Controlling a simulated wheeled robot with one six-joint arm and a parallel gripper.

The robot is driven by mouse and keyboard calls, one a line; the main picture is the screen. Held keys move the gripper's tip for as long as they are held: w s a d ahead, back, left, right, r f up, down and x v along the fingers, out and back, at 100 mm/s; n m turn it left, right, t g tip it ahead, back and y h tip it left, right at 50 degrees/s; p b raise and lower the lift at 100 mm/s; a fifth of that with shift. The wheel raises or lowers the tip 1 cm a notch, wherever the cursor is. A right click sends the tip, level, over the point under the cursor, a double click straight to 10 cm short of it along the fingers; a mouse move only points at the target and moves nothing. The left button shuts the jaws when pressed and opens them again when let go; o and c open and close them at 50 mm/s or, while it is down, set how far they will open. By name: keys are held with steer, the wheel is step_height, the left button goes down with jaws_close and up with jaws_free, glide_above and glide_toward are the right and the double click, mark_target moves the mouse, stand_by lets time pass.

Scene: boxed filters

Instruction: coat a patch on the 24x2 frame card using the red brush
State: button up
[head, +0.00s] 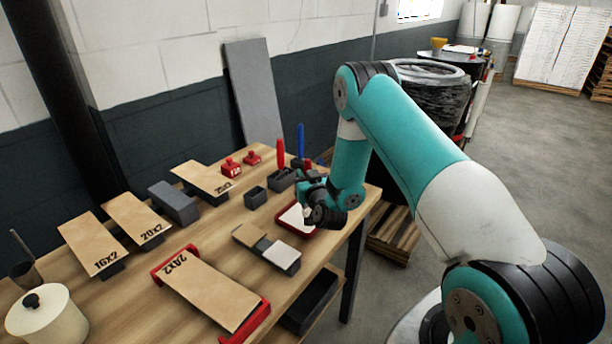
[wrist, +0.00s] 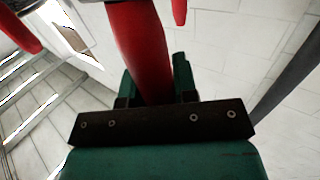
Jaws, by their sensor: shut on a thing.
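My gripper (head: 303,183) is low over the back right of the bench. In the wrist view it (wrist: 155,92) is shut on a thick red handle, the red brush (wrist: 138,45). In the head view an upright red handle (head: 281,153) rises just left of my gripper; whether it is the held one I cannot tell. The brush's bristles are hidden. A red tray with white contents (head: 297,218) sits below my gripper, partly hidden.
A blue handle (head: 301,141) stands behind my gripper. Dark holders (head: 255,198), red stamps (head: 231,168) and other cards (head: 140,216) stand at the back and left. A small tan-and-white block (head: 282,257) lies between tray and frame card. A cream pot (head: 45,318) stands front left.

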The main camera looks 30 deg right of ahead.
mark_target(307, 164)
step_height(307, 164, up, 6)
steer(key=p, duration=0.4)
steer(key=shift+p, duration=0.35)
steer(key=shift+r, duration=0.1)
